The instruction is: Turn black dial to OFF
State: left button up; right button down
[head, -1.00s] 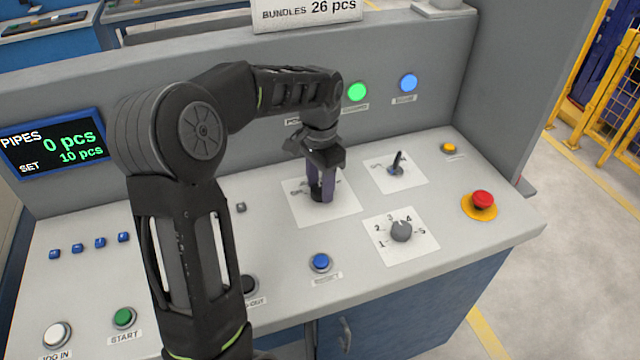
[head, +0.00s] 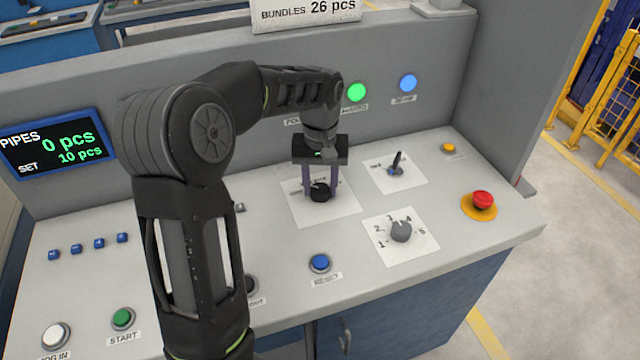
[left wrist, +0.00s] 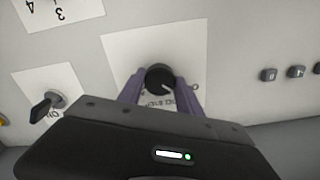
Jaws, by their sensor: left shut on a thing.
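The black dial (head: 319,194) sits on a white label plate (head: 342,212) in the middle of the sloped grey console. My left gripper (head: 320,191) is shut on the dial from above, with one purple finger on each side of it. The left wrist view also shows the dial (left wrist: 160,77) between the two fingers (left wrist: 161,86). A pale pointer line on the dial points toward the lower right in that view. The label text is partly hidden by the fingers and too small to read fully. My right gripper is not in view.
A grey numbered knob (head: 400,232) and a small toggle lever (head: 396,165) stand to the right of the dial. A red emergency button (head: 482,201) is farther right, and a blue button (head: 320,263) is in front. An upright panel (head: 240,165) rises behind.

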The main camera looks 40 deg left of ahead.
aim_at(320, 189)
pick_arm(q)
jog(key=shift+n, duration=1.2)
jog(key=o, duration=1.4)
jog(key=shift+c, duration=0.2)
jog(key=shift+r, duration=3.95)
